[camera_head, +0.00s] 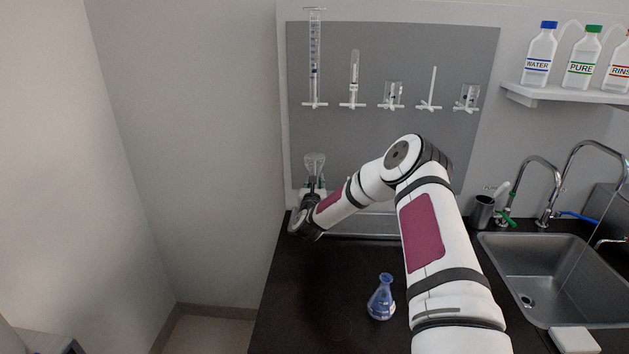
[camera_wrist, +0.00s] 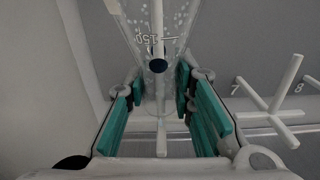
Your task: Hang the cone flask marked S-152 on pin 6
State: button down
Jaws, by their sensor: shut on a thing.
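My gripper (camera_head: 314,186) is at the lower left of the grey pegboard, shut on a clear cone flask (camera_head: 314,162). The flask is upside down, its wide base up and its neck down. In the wrist view the flask (camera_wrist: 185,18) shows a 150 graduation, and the teal finger pads (camera_wrist: 158,105) stand on both sides of its neck. A white pin shows through the glass; I cannot tell whether it is inside or behind the flask. The S-152 mark and pin number 6 are not readable. A second cone flask (camera_head: 381,302) with blue contents stands upright on the black counter.
The pegboard's (camera_head: 400,60) upper row holds a graduated cylinder (camera_head: 315,60), a test tube (camera_head: 354,75) and two beakers. Pin 7 (camera_wrist: 282,100) is bare, right of my gripper. A sink (camera_head: 540,270) and faucets are at right. The counter's front left is clear.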

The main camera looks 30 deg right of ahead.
jog(key=shift+f, duration=0.6)
jog(key=c, duration=1.3)
grip_release()
jog(key=v, duration=1.2)
jog(key=s+a+r+p, duration=0.4)
jog(key=s+r+p, duration=0.1)
jog(key=s+p, duration=0.1)
jog(key=s+a+r+p, duration=0.5)
jog(key=s+p, duration=0.1)
jog(key=s, duration=0.2)
jog(key=shift+a, duration=0.25)
